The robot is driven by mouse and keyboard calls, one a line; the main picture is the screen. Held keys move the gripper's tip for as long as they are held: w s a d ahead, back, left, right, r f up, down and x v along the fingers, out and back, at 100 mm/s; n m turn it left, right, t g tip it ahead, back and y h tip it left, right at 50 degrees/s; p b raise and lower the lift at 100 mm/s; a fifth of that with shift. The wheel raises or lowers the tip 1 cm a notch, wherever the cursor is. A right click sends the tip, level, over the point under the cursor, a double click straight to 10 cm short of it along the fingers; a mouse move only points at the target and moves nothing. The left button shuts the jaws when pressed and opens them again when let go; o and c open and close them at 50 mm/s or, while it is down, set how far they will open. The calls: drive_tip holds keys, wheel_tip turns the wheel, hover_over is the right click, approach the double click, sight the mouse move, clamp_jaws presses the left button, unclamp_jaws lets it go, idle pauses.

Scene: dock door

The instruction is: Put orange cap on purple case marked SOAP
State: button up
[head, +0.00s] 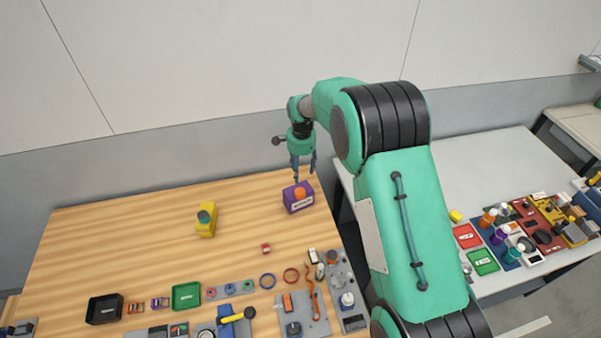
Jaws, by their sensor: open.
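A purple case (292,207) stands near the right back edge of the wooden table, with a white label too small to read. An orange cap (300,192) sits on top of the case; I cannot tell how firmly it is seated. My gripper (304,175) points down just above the cap, with its fingers apart and nothing between them. A small gap seems to show between the fingertips and the cap.
A black tray (104,309), a green tray (186,296) and several tools line the front. A pale table (470,170) with many items is on the right.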

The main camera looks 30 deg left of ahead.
idle(0.8)
drive_tip(key=w+d+r+n+t+y, duration=0.1)
drive_tip(key=w+d+r+t, duration=0.1)
drive_tip(key=d+r, duration=2.35)
drive_tip(key=s+d+r+n+t, duration=0.1)
drive_tip(key=s+d+r, duration=0.45)
drive_tip(key=d, duration=0.35)
drive_tip(key=s+d+r, duration=0.4)
drive_tip(key=d+r, duration=0.2)
drive_tip(key=d, duration=0.3)
drive_tip(key=s+d+t, duration=0.1)
drive_tip(key=s+d, duration=0.9)
drive_tip(key=s, duration=0.3)
drive_tip(key=s+d+n+t+h, duration=0.1)
drive_tip(key=s+d, duration=0.8)
drive_tip(key=s, duration=0.4)
drive_tip(key=shift+d+r+n+t, duration=0.25)
drive_tip(key=shift+d+n+t, duration=0.05)
drive_tip(key=shift+d, duration=0.1)
